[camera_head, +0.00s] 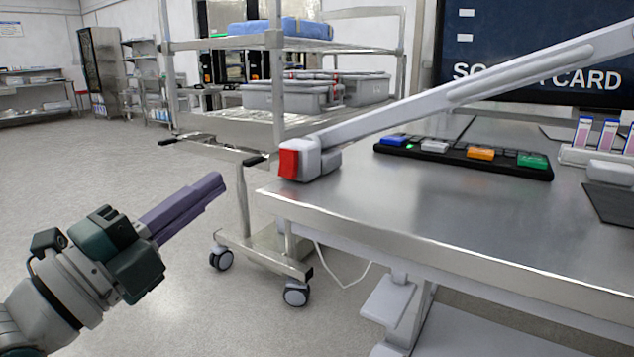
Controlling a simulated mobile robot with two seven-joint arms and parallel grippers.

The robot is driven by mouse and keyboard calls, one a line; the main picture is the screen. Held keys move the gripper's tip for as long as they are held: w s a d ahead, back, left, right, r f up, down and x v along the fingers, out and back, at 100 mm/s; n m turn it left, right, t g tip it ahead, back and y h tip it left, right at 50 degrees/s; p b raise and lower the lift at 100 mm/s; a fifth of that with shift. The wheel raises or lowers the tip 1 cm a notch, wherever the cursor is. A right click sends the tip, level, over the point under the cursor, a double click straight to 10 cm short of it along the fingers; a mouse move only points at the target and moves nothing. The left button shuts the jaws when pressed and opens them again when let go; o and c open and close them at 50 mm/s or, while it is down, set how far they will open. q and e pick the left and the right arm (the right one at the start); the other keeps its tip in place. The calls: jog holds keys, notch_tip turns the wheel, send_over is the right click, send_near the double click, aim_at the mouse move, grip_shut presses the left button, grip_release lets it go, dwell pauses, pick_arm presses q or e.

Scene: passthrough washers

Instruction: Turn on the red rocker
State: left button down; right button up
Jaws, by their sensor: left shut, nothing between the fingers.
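The red rocker (289,164) is on the end face of a light grey housing (321,160) at the near left corner of the steel table. A long grey arm-like bar (470,88) rises from the housing to the upper right. The rocker is seen at an angle, and I cannot tell which way it is tipped. My left gripper (216,187) is shut and empty, its purple fingers pointing up and right. In the picture it is left of and below the rocker, apart from it, beyond the table's edge. My right gripper is not in view.
The steel table (400,215) has a bare front area. A black strip with coloured buttons (465,158) lies farther back. A wheeled steel cart (240,124) with grey bins (290,96) stands behind the rocker. Open floor (110,170) lies to the left.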

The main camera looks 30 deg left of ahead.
pick_arm(q)
jog(key=shift+s+a, duration=0.1)
jog(key=shift+s, duration=1.05)
